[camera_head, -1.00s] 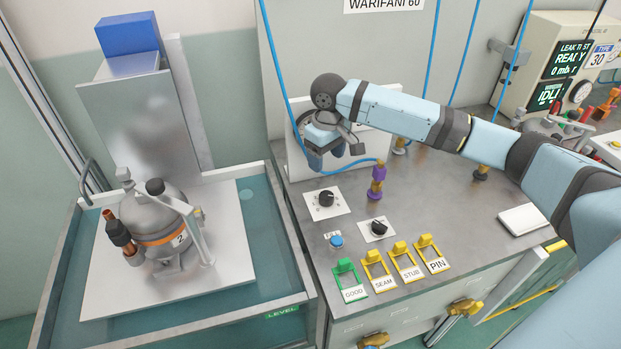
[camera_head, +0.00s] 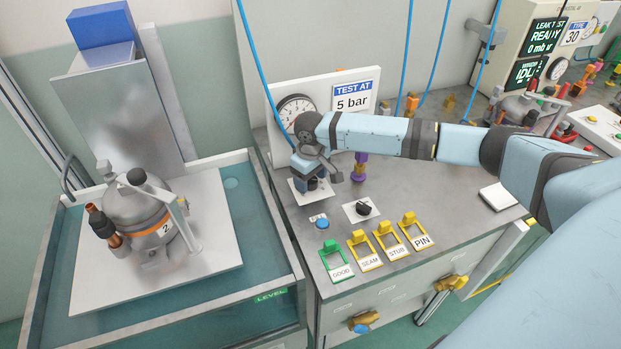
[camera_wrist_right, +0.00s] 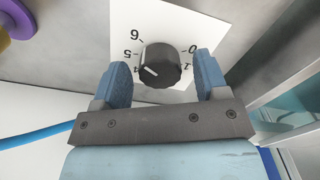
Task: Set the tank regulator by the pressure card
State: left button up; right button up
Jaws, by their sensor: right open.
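The pressure card (camera_head: 353,98) stands upright behind the bench and reads "TEST AT 5 bar". A round dial gauge (camera_head: 295,110) is on the panel to its left; its reading is too small to tell. The regulator knob (camera_wrist_right: 160,64) is black on a white scale plate, with its white mark pointing near the 4. My right gripper (camera_wrist_right: 162,76) is open, with one blue finger on each side of the knob; contact cannot be told. In the head view, my right gripper (camera_head: 311,178) is low over the knob and partly hides it. My left gripper is not in view.
A second black knob (camera_head: 363,208) and a blue button (camera_head: 322,223) are close by. A green GOOD tag (camera_head: 338,262) and yellow tags line the front edge. A purple fitting (camera_head: 359,166) stands right of the gripper. A metal tank (camera_head: 140,215) sits in the left basin.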

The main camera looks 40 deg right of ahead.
jog(key=shift+f, duration=0.1)
jog(key=c, duration=0.9)
jog(key=shift+r+n+p, duration=0.25)
jog(key=shift+n+p, duration=0.45)
jog(key=shift+p, duration=0.55)
jog(key=n+p, duration=0.2)
jog(key=shift+p, duration=0.3)
jog(key=n+p, duration=0.2)
jog(key=n, duration=0.1)
jog(key=shift+f, duration=0.1)
jog(key=shift+f+n+p, duration=0.1)
jog(key=shift+n+p, duration=0.3)
jog(key=shift+n, duration=0.3)
jog(key=o, duration=0.9)
